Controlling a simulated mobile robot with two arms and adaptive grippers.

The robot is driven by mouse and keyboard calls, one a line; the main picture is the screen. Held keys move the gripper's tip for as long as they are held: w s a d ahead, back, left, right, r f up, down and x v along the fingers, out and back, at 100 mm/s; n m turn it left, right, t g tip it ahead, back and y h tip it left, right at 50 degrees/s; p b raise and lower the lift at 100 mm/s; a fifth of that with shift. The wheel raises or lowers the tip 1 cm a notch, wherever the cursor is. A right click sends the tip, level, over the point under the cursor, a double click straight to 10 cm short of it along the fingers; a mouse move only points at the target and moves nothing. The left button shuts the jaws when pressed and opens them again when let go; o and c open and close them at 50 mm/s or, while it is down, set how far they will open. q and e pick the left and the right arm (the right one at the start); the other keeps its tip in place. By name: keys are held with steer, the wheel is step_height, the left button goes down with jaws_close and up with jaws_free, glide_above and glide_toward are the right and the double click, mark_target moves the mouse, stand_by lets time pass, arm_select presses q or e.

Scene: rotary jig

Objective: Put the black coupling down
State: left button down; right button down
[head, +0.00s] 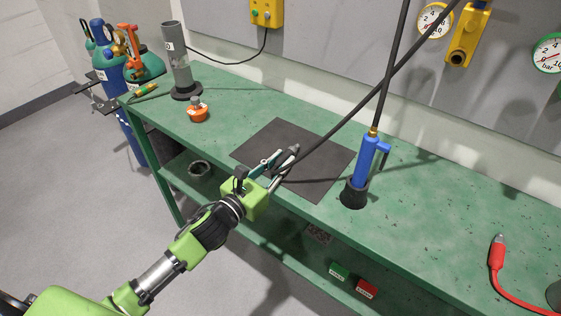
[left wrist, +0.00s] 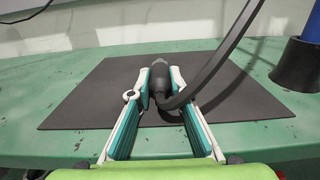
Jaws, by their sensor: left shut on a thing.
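My left gripper (head: 278,163) is shut on the black coupling (head: 291,151), over the dark mat (head: 258,138) on the green workbench. In the left wrist view the coupling (left wrist: 159,72) sits between the teal-lined fingers of the gripper (left wrist: 157,92). A thick black hose (head: 345,122) runs from the coupling up to the right. The coupling is low over the mat (left wrist: 105,82), but I cannot tell whether it touches it. My right gripper is not in view.
A blue handled tool (head: 367,160) stands in a black holder (head: 353,193) right of the mat. An orange item (head: 198,113) and a grey cylinder (head: 178,57) stand to the left. A red hose tool (head: 497,256) lies at the right. The bare mat around the coupling is clear.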

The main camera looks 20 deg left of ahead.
arm_select(q)
steer(key=c, duration=1.9)
jaws_free()
steer(key=shift+r, duration=0.15)
steer(key=shift+s+a+f, duration=0.1)
steer(key=shift+s+f, duration=0.1)
steer(key=shift+s, duration=0.1)
steer(key=shift+b+v, duration=0.8)
steer(key=shift+v, duration=4.9)
steer(key=shift+r, duration=0.2)
